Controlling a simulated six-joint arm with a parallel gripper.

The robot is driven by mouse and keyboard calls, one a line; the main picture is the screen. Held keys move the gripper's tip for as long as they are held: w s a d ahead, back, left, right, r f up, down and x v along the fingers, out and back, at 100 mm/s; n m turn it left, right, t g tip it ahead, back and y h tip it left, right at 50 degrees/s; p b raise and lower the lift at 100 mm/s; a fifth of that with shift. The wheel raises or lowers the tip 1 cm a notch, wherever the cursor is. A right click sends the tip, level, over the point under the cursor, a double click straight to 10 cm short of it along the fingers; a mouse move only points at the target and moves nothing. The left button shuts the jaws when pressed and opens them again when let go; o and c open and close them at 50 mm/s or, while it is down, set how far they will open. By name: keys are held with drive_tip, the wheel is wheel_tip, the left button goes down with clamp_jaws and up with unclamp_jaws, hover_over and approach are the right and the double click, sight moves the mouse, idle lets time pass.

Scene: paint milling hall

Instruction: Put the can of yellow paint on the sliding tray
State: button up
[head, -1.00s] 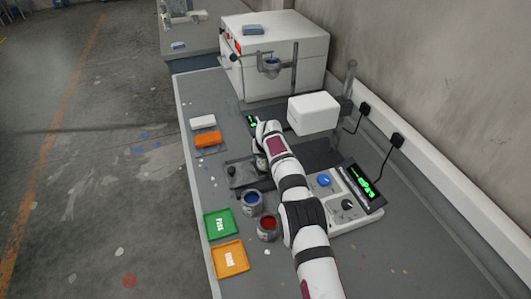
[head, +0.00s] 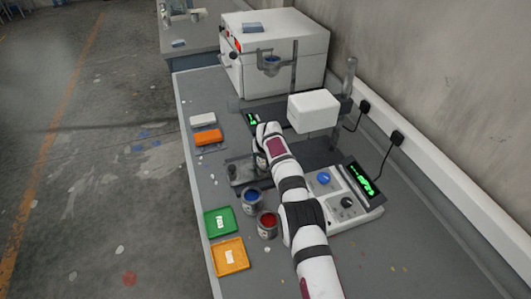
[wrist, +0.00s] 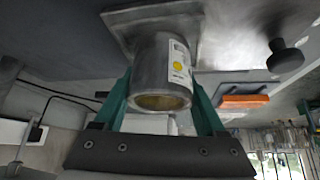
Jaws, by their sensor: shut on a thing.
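The can of yellow paint (wrist: 162,75) is a grey metal can with a yellow dot on its white label, and yellow paint shows inside its rim. My gripper (wrist: 160,100) is shut on it, one green finger on each side. The wrist picture is upside down, so the can is upright. A square metal plate (wrist: 128,22), apparently the sliding tray, lies at the can's base; I cannot tell whether they touch. A dark knob (wrist: 286,56) stands beside it. In the head view my arm hides most of the gripper and can; the dark tray unit (head: 241,173) shows beside them.
A blue paint can (head: 252,203) and a red paint can (head: 267,226) stand close to the tray unit. Green (head: 219,222) and orange (head: 231,257) trays lie in front. A white box (head: 313,111) rises beside my arm. A white cabinet (head: 285,70) stands behind.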

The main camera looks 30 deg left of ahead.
drive_tip(key=shift+s+f, duration=0.3)
drive_tip(key=shift+f, duration=0.35)
drive_tip(key=o, duration=1.5)
drive_tip(key=w+r+v, duration=0.1)
drive_tip(key=v, duration=1.5)
drive_tip(key=s+d+r+m+g+h, duration=0.1)
drive_tip(key=s+d+r+m, duration=0.15)
drive_tip(key=d, duration=0.45)
drive_tip(key=s+d+r+m+h, duration=0.1)
drive_tip(key=s+d+r, duration=0.25)
drive_tip(key=d, duration=0.45)
drive_tip(key=s+d+m+g, duration=0.1)
drive_tip(key=s+d, duration=0.4)
drive_tip(key=s, duration=0.5)
drive_tip(key=s+d+m+g, duration=0.2)
drive_tip(key=s+d+m, duration=0.2)
drive_tip(key=s, duration=0.7)
drive_tip(key=s+d+m+g, duration=0.2)
drive_tip(key=s+d+m, duration=0.1)
drive_tip(key=s+d, duration=0.4)
drive_tip(key=shift+s+d+f, duration=0.2)
drive_tip(key=shift+s, duration=0.7)
drive_tip(key=shift+s+d+f, duration=0.15)
drive_tip(key=shift+s, duration=0.8)
